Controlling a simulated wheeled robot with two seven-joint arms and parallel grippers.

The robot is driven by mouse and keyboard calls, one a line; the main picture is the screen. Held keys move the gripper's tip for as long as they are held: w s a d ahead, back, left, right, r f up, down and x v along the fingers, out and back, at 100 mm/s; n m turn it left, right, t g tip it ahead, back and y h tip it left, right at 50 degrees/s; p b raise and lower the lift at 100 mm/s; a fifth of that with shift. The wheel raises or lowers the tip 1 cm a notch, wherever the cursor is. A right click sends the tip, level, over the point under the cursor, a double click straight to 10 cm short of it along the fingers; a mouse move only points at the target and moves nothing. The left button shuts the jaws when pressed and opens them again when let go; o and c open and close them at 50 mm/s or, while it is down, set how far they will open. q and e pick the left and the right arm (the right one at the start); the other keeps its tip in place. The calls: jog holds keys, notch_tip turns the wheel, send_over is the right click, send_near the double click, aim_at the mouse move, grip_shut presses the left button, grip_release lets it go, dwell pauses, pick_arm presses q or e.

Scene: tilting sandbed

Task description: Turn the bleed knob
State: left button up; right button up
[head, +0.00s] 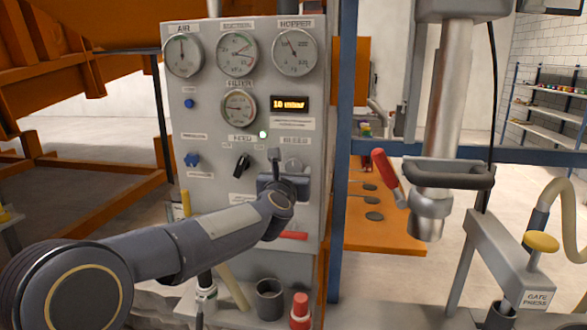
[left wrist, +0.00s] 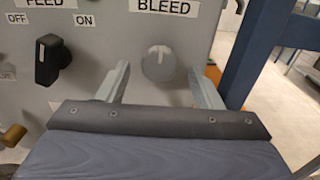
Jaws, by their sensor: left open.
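The bleed knob (left wrist: 159,64) is a round grey knob with a pale pointer line, under the label BLEED in the left wrist view. Its pointer stands about upright. In the head view the knob (head: 293,166) shows just above my left gripper. My left gripper (left wrist: 163,84) is open, with one finger on each side of the knob in the picture and nothing between them. I cannot tell whether the fingertips reach as far as the knob. In the head view my left gripper (head: 284,184) is in front of the panel. My right gripper is not in view.
The grey panel (head: 215,130) carries several gauges, a lit display (head: 289,104) and a black feed switch (head: 242,165) left of the knob. A blue post (head: 340,200) stands right of the panel. A grey cup (head: 269,300) and a red-capped item (head: 300,312) stand below.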

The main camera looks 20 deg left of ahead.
pick_arm(q)
jog(key=shift+x, duration=0.9)
jog(key=c, duration=1)
